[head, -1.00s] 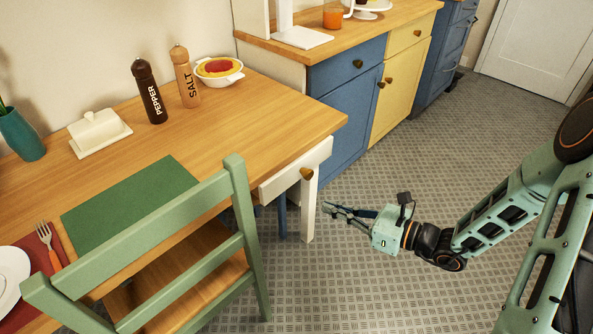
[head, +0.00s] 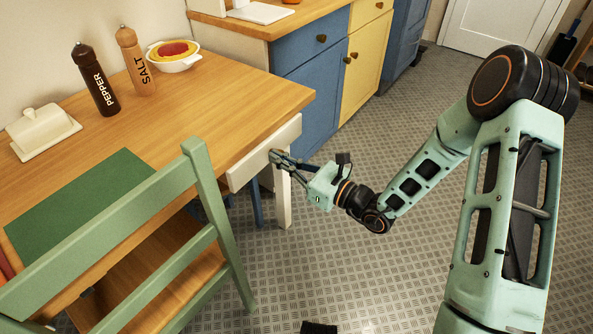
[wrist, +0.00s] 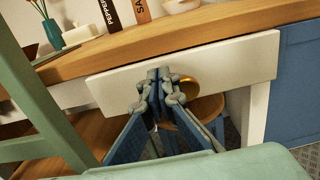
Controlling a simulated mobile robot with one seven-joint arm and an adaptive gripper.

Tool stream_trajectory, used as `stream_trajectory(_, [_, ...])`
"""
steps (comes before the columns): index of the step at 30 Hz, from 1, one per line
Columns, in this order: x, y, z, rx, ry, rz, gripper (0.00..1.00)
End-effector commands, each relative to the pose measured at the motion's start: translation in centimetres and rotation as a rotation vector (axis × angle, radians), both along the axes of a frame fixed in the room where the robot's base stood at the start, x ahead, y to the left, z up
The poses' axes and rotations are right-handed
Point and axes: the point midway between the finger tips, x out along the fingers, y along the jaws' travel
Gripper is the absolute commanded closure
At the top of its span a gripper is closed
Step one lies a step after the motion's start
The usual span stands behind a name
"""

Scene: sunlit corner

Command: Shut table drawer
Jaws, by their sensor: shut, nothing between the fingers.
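The table drawer's white front (head: 242,171) is under the near right edge of the wooden table (head: 225,105). It appears to stand a little out from the table edge. In the wrist view my gripper (wrist: 158,73) points at the front just left of the knob. I cannot tell whether the tips touch.
A green chair (head: 212,222) stands left of my gripper, close to the drawer. A blue cabinet (head: 312,95) is behind to the right. Pepper (head: 97,82) and salt (head: 137,65) mills and a bowl (head: 173,63) are on the table. The floor to the right is free.

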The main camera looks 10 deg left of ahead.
Motion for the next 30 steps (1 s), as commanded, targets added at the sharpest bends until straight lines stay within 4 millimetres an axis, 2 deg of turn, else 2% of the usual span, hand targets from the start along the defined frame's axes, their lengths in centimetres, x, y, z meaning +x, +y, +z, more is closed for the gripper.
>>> stream_trajectory(6, [0.7, 1.8, -0.1, 0.0, 0.0, 0.002, 1.0])
stream_trajectory(17, [0.8, 2.0, 0.0, -0.001, 0.001, 0.001, 1.0])
stream_trajectory(20, [1.0, 2.6, 0.0, 0.0, 0.0, 0.002, 1.0])
stream_trajectory(30, [3.8, 9.4, -0.1, 0.0, 0.0, 0.003, 1.0])
